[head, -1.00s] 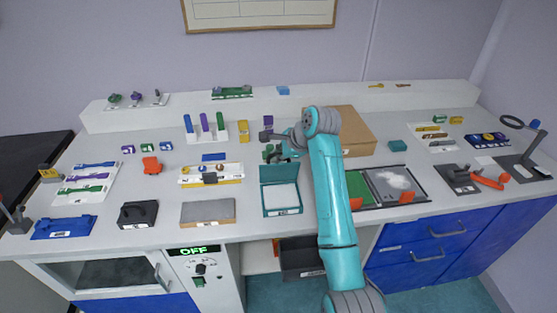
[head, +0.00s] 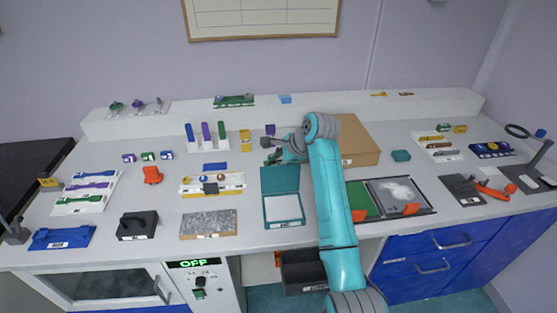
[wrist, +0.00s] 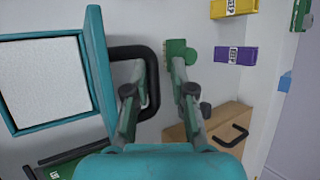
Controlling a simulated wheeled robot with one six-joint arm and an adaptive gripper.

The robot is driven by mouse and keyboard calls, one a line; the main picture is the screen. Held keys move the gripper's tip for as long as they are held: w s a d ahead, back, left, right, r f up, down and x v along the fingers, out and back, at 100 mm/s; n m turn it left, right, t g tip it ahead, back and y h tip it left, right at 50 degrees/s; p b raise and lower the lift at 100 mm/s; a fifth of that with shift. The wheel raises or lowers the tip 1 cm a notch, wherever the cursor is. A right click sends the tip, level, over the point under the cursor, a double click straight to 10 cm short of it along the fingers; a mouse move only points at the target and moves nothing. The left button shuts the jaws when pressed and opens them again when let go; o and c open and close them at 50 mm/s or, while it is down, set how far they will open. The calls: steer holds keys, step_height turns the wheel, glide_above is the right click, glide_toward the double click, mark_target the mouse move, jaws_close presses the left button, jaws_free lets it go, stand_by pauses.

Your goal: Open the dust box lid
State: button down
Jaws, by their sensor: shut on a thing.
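The dust box looks to be the teal box (head: 284,223) with a white inside at the front middle of the bench. Its teal lid (head: 280,180) stands up at the back edge, raised from the box. In the wrist view the lid (wrist: 98,70) is nearly edge-on, with a black loop handle (wrist: 125,52) on its outer side. My gripper (wrist: 157,68) is shut on the bar of this handle, one finger inside the loop and one outside. In the head view my gripper (head: 276,158) is behind the lid, and the grip is too small to make out.
A brown box (head: 362,140) with a black handle stands right of my gripper. A green-and-grey tray (head: 425,212) lies to the right. A grey speckled plate (head: 208,223) and a white rack (head: 212,192) lie left. Upright colored pieces stand behind.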

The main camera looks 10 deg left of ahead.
steer(key=shift+f, duration=0.6)
steer(key=c, duration=1.4)
jaws_free()
steer(key=shift+o, duration=1)
steer(key=shift+w+f, duration=0.15)
steer(key=shift+r, duration=0.2)
steer(key=v, duration=1.1)
steer(key=shift+r, duration=0.35)
steer(key=shift+d, duration=0.1)
